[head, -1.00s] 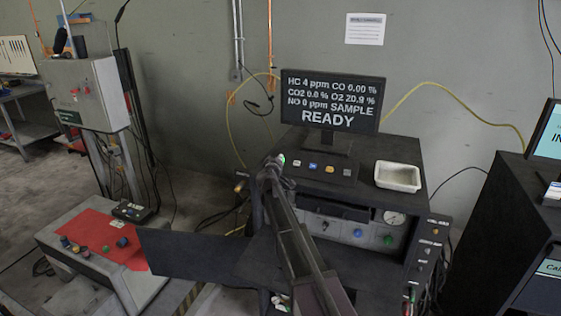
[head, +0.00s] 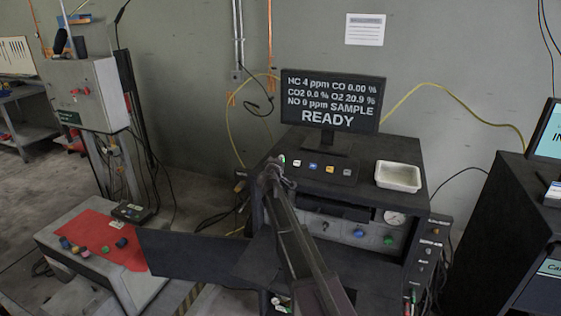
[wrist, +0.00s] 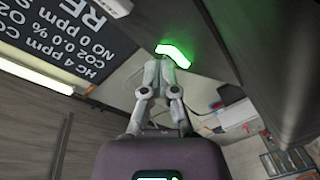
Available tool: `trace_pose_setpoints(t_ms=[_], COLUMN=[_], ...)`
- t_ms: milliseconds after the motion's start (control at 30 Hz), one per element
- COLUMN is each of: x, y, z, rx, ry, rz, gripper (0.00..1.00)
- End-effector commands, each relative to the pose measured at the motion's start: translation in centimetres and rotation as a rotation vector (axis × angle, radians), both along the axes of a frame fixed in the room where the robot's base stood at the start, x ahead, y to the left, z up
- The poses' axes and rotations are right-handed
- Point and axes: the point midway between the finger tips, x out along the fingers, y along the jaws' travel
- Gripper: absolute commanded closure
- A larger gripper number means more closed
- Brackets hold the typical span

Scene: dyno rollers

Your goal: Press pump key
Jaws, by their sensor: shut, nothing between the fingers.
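A row of small coloured keys lies on a dark key panel (head: 342,177) below the monitor, on top of the black analyser cabinet. White, blue (head: 313,167) and orange (head: 329,170) keys show; their labels are too small to read. A green key (head: 282,159) shows at the row's left end, right by my gripper (head: 275,167). In the wrist view, my gripper (wrist: 160,58) is shut and empty, its fingertips together at the bright green glowing key (wrist: 176,53). I cannot tell whether they touch it. Which key is the pump key cannot be read.
The monitor (head: 331,100) reads READY with gas values. A white tray (head: 398,178) stands right of the keys. Knobs and a gauge (head: 395,218) are on the cabinet front. A dark panel (head: 190,262) juts out left of my arm. Another black cabinet (head: 490,230) stands at the right.

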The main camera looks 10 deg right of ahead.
Motion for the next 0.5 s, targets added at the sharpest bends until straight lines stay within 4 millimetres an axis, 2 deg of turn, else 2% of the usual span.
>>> trace_pose_setpoints(t_ms=[500], x=[-0.55], y=[0.36], z=[0.82], rx=[0.0], ry=[0.0], rz=[0.0], gripper=[1.0])
